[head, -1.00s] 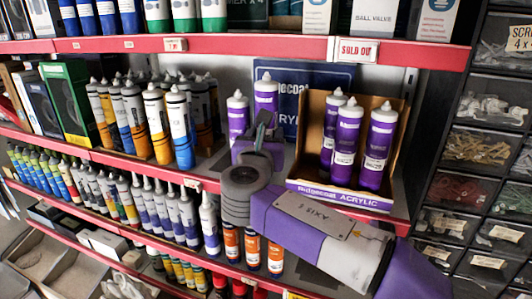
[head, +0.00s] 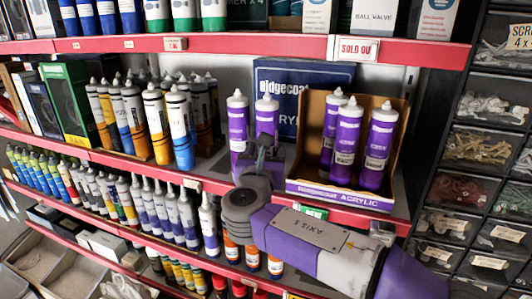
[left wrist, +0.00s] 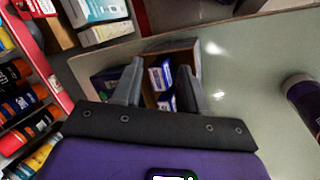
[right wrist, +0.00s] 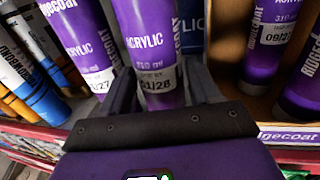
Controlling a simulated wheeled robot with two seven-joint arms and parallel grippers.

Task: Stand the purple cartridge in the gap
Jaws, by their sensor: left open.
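The purple cartridge (head: 266,118) stands upright just left of the cardboard tray (head: 340,198), with a second purple cartridge (head: 238,125) close on its left. My right gripper (head: 265,150) reaches in from the front. In the right wrist view its fingers (right wrist: 163,90) lie on both sides of the cartridge (right wrist: 148,40), which bears a date label, and appear shut on it. The cartridge's base is hidden, so I cannot tell if it touches the shelf. My left gripper (left wrist: 155,85) is open and empty, outside the head view.
The tray holds three purple cartridges (head: 380,148), with bare floor at its front left. White-and-blue cartridges (head: 180,130) stand left. A blue Ridgecoat panel (head: 300,80) stands behind. The red shelf edge (head: 220,47) runs above. Dark bins (head: 485,145) flank the right.

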